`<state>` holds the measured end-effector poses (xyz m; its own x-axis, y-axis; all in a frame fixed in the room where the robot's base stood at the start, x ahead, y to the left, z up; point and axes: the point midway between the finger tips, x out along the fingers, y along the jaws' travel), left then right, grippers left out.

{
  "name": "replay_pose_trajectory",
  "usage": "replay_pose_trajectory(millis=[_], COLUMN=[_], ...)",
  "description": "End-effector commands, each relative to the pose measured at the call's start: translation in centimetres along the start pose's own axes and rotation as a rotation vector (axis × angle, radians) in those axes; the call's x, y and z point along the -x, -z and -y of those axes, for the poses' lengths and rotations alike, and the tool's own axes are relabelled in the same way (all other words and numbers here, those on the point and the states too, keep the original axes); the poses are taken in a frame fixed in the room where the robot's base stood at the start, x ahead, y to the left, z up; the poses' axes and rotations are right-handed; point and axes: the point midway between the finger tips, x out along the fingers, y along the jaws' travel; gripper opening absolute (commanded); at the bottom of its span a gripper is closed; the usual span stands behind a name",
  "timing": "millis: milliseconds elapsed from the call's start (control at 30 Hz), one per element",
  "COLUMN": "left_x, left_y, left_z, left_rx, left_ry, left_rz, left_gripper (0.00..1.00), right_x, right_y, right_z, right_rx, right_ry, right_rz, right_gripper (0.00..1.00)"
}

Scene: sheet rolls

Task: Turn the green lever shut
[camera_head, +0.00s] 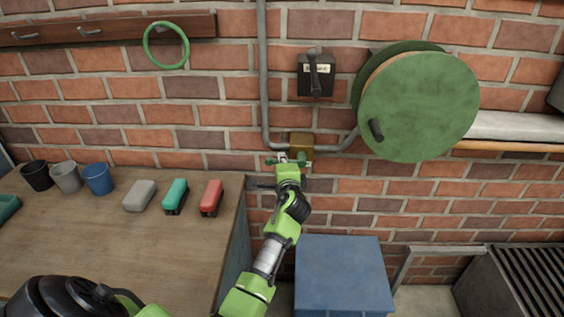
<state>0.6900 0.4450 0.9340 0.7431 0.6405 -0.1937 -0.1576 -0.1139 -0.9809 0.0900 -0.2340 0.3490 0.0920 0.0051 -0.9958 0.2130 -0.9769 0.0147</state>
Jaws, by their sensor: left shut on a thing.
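The green lever (304,162) is small and sits just below a brass-coloured valve body (301,139) on the grey wall pipe. Only its ends show, and it appears to lie roughly level across the picture. My left gripper (288,160) reaches up from below, with its fingertips at the lever. It is shut on the lever and hides its middle part. My right gripper is not in view.
A large green reel (420,106) and a black switch box (316,78) hang on the brick wall. A wooden table (90,240) at left bears cups and several small blocks. A blue box (342,275) stands below the valve.

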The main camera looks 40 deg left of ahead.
Motion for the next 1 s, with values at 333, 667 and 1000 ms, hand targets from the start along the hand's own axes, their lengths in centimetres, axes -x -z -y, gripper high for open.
replay_pose_trajectory(millis=[333, 667, 1000], left_x=[0.0, 1.5, 8.4], left_y=[0.1, 0.1, 0.1], left_z=[-0.2, -0.2, -0.3], left_rx=[0.001, 0.001, 0.002], left_ry=[-0.003, -0.002, -0.005], left_rz=[-0.001, -0.002, -0.003], left_gripper=[0.29, 0.29, 0.29], right_x=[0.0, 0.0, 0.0], right_y=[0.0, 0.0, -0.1], right_z=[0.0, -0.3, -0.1], right_rx=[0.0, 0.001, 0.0], right_ry=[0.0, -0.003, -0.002], right_rz=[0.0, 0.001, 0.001], right_gripper=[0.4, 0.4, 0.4])
